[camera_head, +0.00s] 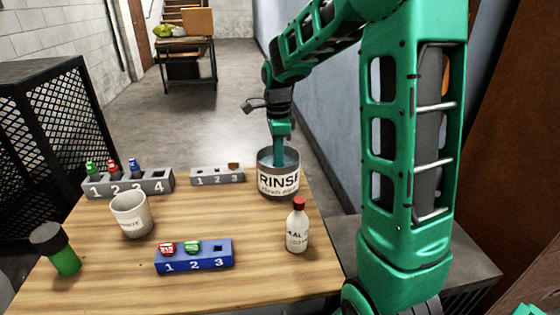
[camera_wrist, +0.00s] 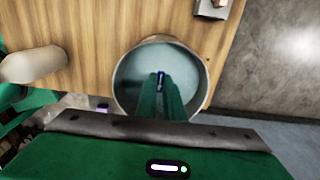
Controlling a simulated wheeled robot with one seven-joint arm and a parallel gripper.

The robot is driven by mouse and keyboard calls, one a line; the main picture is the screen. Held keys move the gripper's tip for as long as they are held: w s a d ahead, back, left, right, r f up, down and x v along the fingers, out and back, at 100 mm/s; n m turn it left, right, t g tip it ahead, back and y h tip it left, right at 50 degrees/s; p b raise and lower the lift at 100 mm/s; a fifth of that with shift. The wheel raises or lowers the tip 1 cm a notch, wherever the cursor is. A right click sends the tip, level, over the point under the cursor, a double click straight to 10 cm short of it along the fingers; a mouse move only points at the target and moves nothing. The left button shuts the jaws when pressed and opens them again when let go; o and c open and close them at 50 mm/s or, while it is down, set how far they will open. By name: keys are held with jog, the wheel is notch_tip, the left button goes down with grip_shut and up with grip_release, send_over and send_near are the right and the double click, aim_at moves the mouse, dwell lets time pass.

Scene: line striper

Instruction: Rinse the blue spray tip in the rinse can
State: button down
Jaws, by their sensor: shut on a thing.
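The grey rinse can (camera_head: 278,187), lettered RINSE, stands at the table's back right edge. It holds bluish liquid, which also shows inside the can's rim in the wrist view (camera_wrist: 118,85). My gripper (camera_head: 279,160) points straight down into the can's mouth. In the wrist view its green fingers (camera_wrist: 160,80) are shut on the small dark blue spray tip (camera_wrist: 160,77), which is over or inside the can's opening. The tip is mostly hidden between the fingers. I cannot tell how deep it sits in the liquid.
A blue rack (camera_head: 195,258) holds red and green pieces in slots 1 and 2; slot 3 looks empty. A red-capped bottle (camera_head: 298,228), a pale cup (camera_head: 132,215), a green dark-capped bottle (camera_head: 58,250) and two grey racks (camera_head: 160,183) (camera_head: 217,176) share the table.

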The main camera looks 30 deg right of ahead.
notch_tip(320, 180, up, 13)
dwell(1.1)
jog(key=shift+f, duration=0.1)
dwell(0.4)
